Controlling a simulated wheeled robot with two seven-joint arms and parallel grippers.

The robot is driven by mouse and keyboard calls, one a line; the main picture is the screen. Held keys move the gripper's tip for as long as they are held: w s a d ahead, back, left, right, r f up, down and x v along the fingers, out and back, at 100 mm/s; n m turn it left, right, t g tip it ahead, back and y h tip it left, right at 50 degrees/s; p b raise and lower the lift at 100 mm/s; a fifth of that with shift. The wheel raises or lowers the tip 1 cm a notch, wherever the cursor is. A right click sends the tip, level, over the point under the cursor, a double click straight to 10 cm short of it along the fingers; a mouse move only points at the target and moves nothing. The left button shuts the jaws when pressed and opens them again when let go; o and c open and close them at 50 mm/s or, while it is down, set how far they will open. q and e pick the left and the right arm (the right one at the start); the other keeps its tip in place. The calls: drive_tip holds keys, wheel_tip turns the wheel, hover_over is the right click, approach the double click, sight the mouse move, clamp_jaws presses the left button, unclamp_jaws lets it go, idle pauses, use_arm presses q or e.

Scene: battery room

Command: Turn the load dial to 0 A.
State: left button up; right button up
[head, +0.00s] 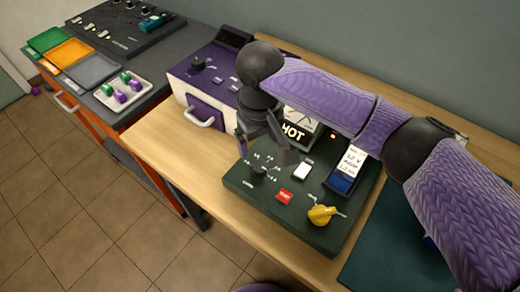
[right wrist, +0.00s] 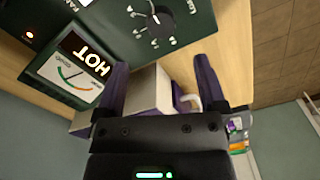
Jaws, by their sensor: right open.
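The load dial is a round black knob on the dark green panel (head: 240,186). In the head view the dial (head: 260,170) sits at the panel's left, ringed by small pale marks. In the right wrist view the dial (right wrist: 161,24) is at the top, with a white pointer line; its labels are too small to read. My right gripper (head: 265,150) is open and empty, above and close to the dial; its fingers (right wrist: 160,66) are apart, and the dial lies beyond their tips, not between them. My left gripper is not in view.
The panel also carries a lit HOT sign (right wrist: 85,53) with a meter (right wrist: 66,77), a white switch (head: 302,172), a red button (head: 285,196), a yellow knob (head: 322,214) and a battery (head: 344,183). A purple-and-white box (head: 203,90) stands behind left on the wooden bench (head: 155,135).

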sight(260, 166)
drive_tip(key=f+b, duration=0.1)
drive_tip(key=f, duration=0.3)
drive_tip(key=f+b, duration=0.1)
drive_tip(key=f, duration=0.2)
drive_tip(key=shift+s+f, duration=0.2)
drive_tip(key=shift+f, duration=0.2)
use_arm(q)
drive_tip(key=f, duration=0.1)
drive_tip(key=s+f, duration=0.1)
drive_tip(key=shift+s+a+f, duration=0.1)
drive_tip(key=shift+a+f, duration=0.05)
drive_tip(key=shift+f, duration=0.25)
use_arm(e)
clamp_jaws()
